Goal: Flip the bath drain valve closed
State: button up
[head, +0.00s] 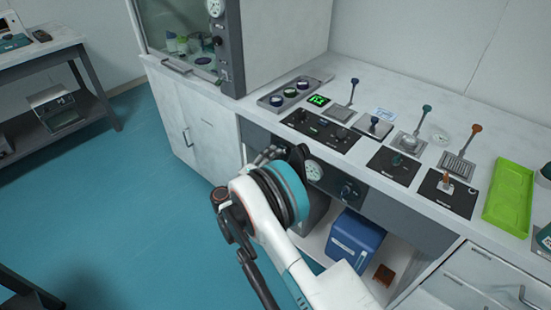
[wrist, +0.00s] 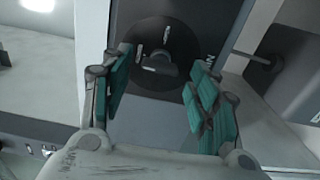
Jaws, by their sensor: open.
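My gripper (wrist: 162,72) is open in the wrist view, with one teal-padded finger on each side. Between and beyond the fingers is a dark round disc with a short lever-like handle (wrist: 158,66), likely the bath drain valve. The handle appears apart from both fingers; I cannot read its label or tell its setting. In the head view my gripper (head: 270,154) is at the front face of the bench, left of a round gauge (head: 313,170). My wrist and arm hide what is directly in front of it there.
The bench top (head: 345,88) holds several black panels with levers and a green tray (head: 509,197) at the right. A dark knob (head: 348,191) sits on the front panel right of the gauge. A blue box (head: 355,240) stands below. Open floor (head: 130,205) lies left.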

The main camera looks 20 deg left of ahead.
jog(key=v, duration=1)
jog(key=shift+s, duration=0.2)
jog(key=shift+a, duration=0.1)
